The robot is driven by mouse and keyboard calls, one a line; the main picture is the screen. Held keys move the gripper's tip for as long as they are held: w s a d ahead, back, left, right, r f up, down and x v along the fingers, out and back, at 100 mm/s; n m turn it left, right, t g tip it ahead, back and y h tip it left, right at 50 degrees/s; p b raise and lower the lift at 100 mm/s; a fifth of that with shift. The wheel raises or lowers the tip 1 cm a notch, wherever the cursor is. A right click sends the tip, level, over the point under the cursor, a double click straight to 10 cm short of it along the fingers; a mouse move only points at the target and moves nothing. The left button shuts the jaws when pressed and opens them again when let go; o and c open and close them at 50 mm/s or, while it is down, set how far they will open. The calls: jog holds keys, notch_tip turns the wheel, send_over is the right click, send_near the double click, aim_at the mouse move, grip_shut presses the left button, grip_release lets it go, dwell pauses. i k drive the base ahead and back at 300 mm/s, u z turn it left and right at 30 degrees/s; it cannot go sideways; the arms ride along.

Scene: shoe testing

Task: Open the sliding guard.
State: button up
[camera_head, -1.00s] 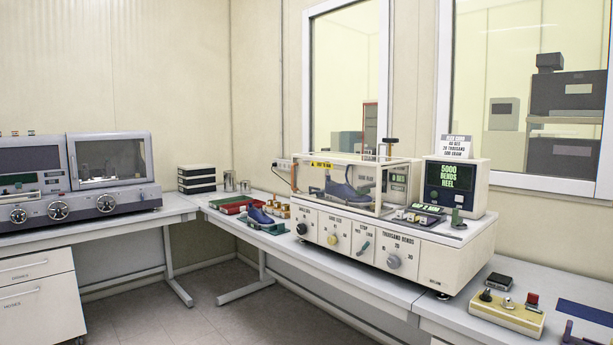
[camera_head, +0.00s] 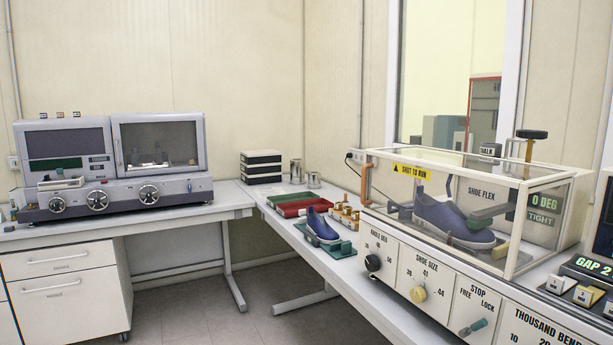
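The clear sliding guard (camera_head: 411,170) is a pale-framed box on the shoe flex machine (camera_head: 395,262), in the right half of the head view. It covers a blue shoe (camera_head: 452,218) and bears a yellow "shut to run" label. An orange upright bar (camera_head: 366,184) stands at its left end. The guard looks shut over the shoe. A black-topped post (camera_head: 531,134) rises behind the guard's right part. My gripper is not in view.
Knobs and a stop lever (camera_head: 473,327) line the machine's front. Another blue shoe (camera_head: 322,226) and red and green trays (camera_head: 300,206) lie on the bench to its left. A grey machine (camera_head: 115,190) stands on the left bench. Open floor lies between the benches.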

aim_at(520, 175)
jog(key=u, duration=0.8)
jog(key=i, duration=1.1)
jog(key=u, duration=0.75)
